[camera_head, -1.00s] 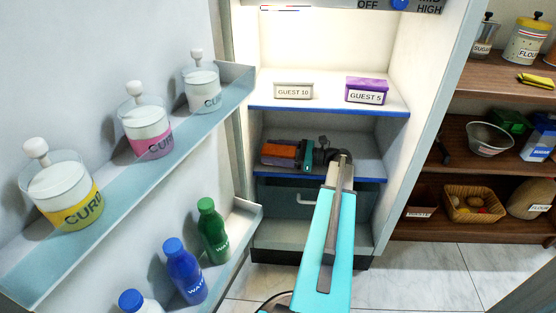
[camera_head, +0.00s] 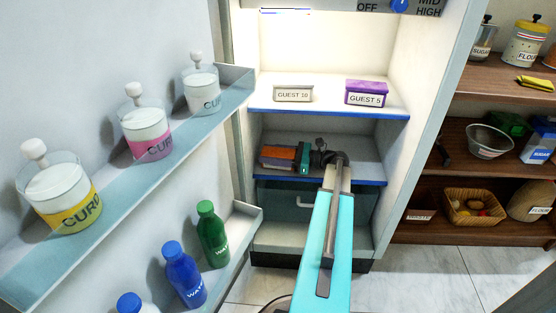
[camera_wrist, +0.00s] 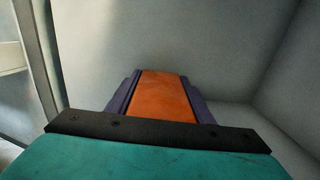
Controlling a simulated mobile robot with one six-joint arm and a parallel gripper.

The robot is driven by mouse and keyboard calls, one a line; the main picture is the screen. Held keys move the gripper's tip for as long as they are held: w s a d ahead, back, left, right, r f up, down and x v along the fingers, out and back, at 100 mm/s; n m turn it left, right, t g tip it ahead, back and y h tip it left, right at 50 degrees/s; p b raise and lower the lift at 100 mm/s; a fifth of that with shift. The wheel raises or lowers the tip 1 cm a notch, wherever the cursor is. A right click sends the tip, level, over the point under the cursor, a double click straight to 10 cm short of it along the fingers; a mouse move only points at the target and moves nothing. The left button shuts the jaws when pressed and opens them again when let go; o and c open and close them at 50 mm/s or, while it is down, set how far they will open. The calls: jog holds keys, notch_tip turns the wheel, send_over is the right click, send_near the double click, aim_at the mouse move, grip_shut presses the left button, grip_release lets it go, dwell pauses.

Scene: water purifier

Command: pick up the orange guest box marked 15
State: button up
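The orange guest box (camera_head: 278,152) lies on the middle shelf of the open cabinet, at its left part. Its label is not readable. My gripper (camera_head: 276,156) has a teal body and reaches in from the right. In the wrist view the orange box (camera_wrist: 163,95) lies between the two dark purple fingers of my gripper (camera_wrist: 160,98), one along each side. A thin dark gap shows between the box and the left finger. Contact on the right side is hard to tell. The near end of the box is hidden by the dark palm bar.
On the shelf above stand a white GUEST 10 box (camera_head: 293,94) and a purple GUEST 5 box (camera_head: 367,93). The blue-edged shelf (camera_head: 372,183) is bare at the right. The open door at left holds curd jars (camera_head: 147,132) and bottles (camera_head: 212,232).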

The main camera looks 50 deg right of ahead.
jog(key=shift+c, duration=0.5)
jog(key=shift+r+p, duration=1)
jog(key=shift+r, duration=0.7)
jog(key=shift+s+a+r, duration=0.15)
jog(key=shift+a+r, duration=0.1)
jog(key=s+a+r+p, duration=0.1)
jog(key=s+a+p, duration=0.4)
jog(key=s+a, duration=0.6)
jog(key=shift+p, duration=0.4)
